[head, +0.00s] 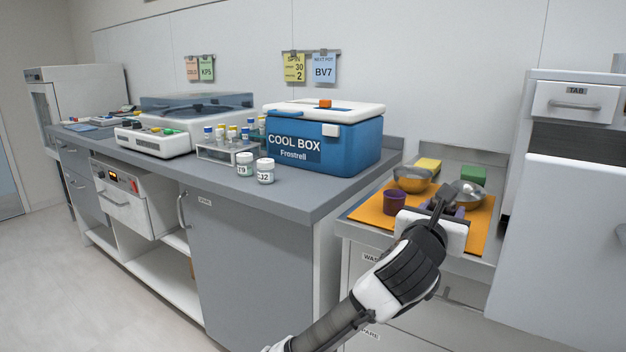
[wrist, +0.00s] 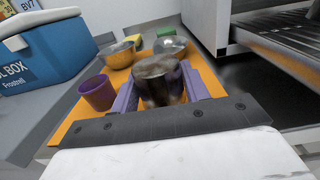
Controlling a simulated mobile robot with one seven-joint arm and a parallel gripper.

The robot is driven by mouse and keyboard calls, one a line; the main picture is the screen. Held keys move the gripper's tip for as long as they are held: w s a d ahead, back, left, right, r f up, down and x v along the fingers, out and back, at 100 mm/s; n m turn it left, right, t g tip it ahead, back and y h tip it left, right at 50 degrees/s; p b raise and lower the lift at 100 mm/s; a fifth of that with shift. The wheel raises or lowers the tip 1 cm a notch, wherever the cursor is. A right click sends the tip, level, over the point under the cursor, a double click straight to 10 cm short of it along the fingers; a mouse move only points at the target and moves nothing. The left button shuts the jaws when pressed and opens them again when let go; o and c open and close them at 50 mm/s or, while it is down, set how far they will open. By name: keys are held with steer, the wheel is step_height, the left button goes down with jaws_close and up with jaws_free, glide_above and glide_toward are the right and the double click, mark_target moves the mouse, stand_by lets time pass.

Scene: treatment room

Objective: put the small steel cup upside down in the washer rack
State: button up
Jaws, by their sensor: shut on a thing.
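My gripper (head: 446,205) is over the orange mat on the right-hand counter. In the wrist view its two purple fingers (wrist: 162,92) are shut on the small steel cup (wrist: 158,80), one on each side. The cup is shiny with brownish reflections; its lower part is hard to make out. Whether it touches the mat cannot be told. In the head view my gripper mostly hides the cup. I cannot make out a washer rack for certain in either view.
On the orange mat (head: 366,213) stand a purple cup (head: 395,201) and two metal bowls (head: 411,182). A yellow sponge (head: 428,164) and a green block (head: 473,173) lie behind. A white cabinet (head: 570,200) is close on the right; a blue cool box (head: 345,150) stands left.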

steer(key=shift+f+b, duration=1.15)
steer(key=shift+f, duration=0.25)
steer(key=o, duration=0.9)
steer(key=b+v, duration=0.3)
steer(key=v, duration=1)
steer(key=shift+s+a+b, duration=0.25)
steer(key=shift+s+b, duration=0.05)
steer(key=shift+b, duration=0.1)
steer(key=shift+r, duration=0.1)
